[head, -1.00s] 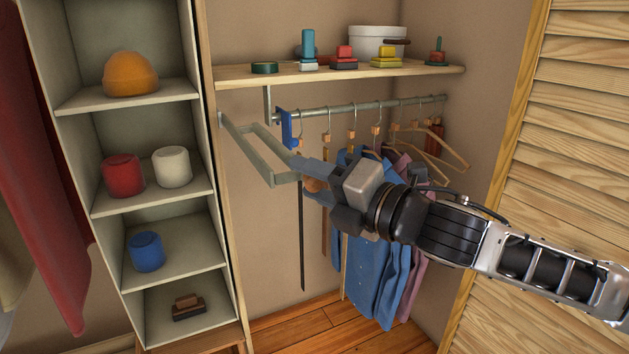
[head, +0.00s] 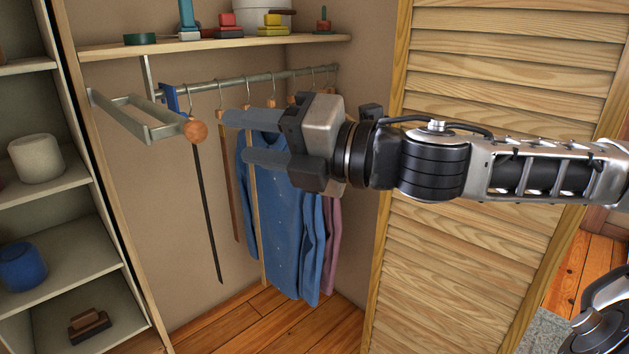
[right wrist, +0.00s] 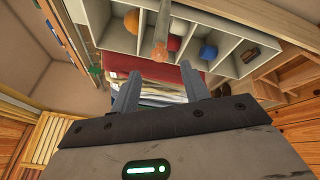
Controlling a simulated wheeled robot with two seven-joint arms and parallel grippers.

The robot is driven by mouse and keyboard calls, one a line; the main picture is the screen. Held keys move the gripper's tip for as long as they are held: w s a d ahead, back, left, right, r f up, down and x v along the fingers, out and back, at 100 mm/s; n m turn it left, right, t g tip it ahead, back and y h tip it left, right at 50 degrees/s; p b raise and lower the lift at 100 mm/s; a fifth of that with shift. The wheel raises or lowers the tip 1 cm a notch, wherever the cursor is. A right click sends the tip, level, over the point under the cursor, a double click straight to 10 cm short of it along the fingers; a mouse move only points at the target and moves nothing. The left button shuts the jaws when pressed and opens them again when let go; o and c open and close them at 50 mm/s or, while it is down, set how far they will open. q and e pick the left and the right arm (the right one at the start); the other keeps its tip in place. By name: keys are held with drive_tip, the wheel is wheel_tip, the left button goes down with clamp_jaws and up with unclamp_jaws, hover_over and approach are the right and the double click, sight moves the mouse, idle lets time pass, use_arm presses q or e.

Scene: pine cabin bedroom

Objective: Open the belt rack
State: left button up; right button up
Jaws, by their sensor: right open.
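The belt rack (head: 127,101) is a grey-green frame at the left wall of the closet, sticking out from the wall. A round wooden knob (head: 196,131) sits at its near end. A long dark belt (head: 206,210) hangs below the knob. My right gripper (head: 236,138) is open and empty, to the right of the knob and apart from it, its fingers pointing left at it. The knob also shows in the right wrist view (right wrist: 160,52), beyond the gap between the open fingers (right wrist: 160,92). My left gripper is not in view.
A clothes rail (head: 240,80) with hangers and a blue shirt (head: 285,220) lies behind my right gripper. A shelf (head: 220,43) with toys runs above. Cubbies (head: 60,260) stand at left; a louvred door (head: 470,270) stands at right.

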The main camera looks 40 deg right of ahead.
use_arm(q)
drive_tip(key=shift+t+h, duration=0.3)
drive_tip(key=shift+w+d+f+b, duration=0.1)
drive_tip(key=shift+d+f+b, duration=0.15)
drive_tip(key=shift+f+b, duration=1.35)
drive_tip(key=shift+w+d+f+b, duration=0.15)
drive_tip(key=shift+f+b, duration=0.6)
drive_tip(key=shift+b, duration=1.6)
use_arm(e)
drive_tip(key=v, duration=0.7)
drive_tip(key=shift+s, duration=0.25)
